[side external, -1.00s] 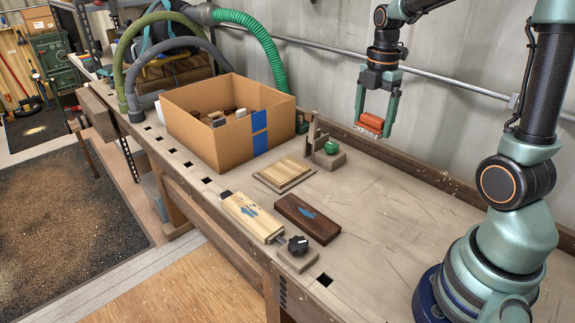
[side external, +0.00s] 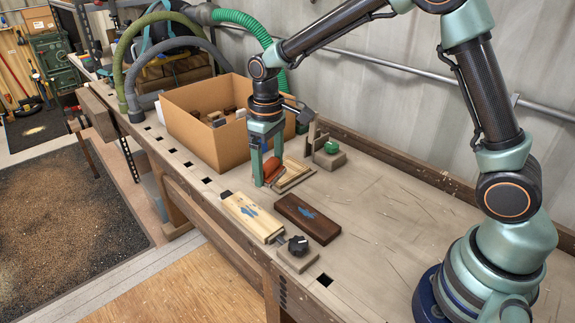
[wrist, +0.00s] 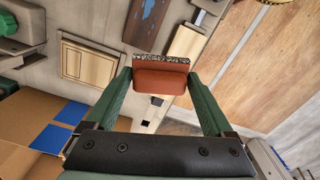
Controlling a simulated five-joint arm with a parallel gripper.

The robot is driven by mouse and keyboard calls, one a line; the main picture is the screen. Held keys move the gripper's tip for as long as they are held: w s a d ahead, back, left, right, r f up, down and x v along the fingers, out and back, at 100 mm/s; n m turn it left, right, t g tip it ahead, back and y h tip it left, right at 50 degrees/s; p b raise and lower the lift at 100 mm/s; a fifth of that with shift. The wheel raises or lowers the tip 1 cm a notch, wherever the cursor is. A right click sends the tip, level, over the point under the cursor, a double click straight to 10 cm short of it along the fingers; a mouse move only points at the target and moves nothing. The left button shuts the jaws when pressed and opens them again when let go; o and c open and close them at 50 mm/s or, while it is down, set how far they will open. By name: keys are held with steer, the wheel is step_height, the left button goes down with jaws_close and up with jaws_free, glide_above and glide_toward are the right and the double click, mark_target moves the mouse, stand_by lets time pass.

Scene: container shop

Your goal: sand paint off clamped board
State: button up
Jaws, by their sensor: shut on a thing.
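The light wooden board (side external: 240,208) lies at the bench's front edge in the side view, between a dark end stop (side external: 226,196) and a black clamp knob (side external: 298,244). It bears a blue paint patch (side external: 250,211). The board shows partly in the wrist view (wrist: 186,44), beyond the block. My gripper (side external: 266,178) is shut on an orange-red sanding block (side external: 272,167) with a speckled grey sole. The block also shows between the fingers in the wrist view (wrist: 160,82). In the side view, my gripper appears beyond the board's far left end; its exact height is unclear.
A dark board (side external: 307,220) with blue paint lies right of the clamped board. A pale framed panel (side external: 293,174) lies behind. A cardboard box (side external: 210,144) stands at the left, and a green object (side external: 332,147) sits on a stand. The bench's right side is clear.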

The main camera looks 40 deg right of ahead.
steer(key=a+f+m, duration=0.2)
steer(key=a, duration=0.3)
glide_above(256, 217)
steer(key=shift+f, duration=2.95)
steer(key=shift+w+f, duration=0.15)
steer(key=shift+f, duration=0.8)
steer(key=shift+w, duration=0.85)
steer(key=shift+c, duration=0.6)
steer(key=shift+w, duration=2.7)
steer(key=shift+s, duration=3.7)
step_height(256, 217, up, 8)
steer(key=shift+r, duration=0.15)
